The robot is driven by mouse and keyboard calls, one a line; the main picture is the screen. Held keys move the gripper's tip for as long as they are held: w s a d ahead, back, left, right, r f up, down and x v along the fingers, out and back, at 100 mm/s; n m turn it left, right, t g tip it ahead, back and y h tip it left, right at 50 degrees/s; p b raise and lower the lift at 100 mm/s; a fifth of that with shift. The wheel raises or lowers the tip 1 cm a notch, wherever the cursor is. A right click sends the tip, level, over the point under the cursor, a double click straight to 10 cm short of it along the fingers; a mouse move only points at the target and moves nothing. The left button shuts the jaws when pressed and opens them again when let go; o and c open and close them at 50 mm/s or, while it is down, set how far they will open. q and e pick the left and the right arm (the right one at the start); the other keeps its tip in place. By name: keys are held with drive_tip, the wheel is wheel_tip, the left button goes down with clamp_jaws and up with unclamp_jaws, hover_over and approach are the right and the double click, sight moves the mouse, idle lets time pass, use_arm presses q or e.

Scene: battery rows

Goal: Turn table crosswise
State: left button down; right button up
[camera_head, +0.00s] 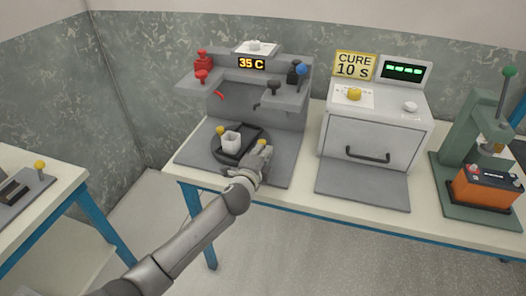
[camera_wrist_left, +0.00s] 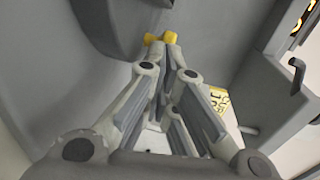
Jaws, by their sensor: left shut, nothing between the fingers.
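The turntable (camera_head: 225,157) is a dark round disc on the grey base of the left machine, with a black rectangular holder across its top. My left gripper (camera_head: 262,148) is at the disc's right side, shut with nothing held. Yellow shows at its fingertips (camera_wrist_left: 160,40) in the left wrist view; I cannot tell whether this is a second knob touching them. The gripper hides the disc's right edge. My right gripper is not in view.
The left machine (camera_head: 285,118) has red and black fittings above the disc and a "35 C" display. A grey oven (camera_head: 370,125) with a front handle stands right of it. A green press (camera_head: 470,130) with an orange battery (camera_head: 485,187) is at the far right.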

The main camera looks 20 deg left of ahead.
use_arm(q)
drive_tip(key=shift+w, duration=0.15)
drive_tip(key=shift+w+d, duration=0.2)
drive_tip(key=shift+w, duration=0.15)
drive_tip(key=shift+w+d, duration=0.2)
drive_tip(key=shift+w, duration=0.25)
drive_tip(key=shift+a, duration=0.1)
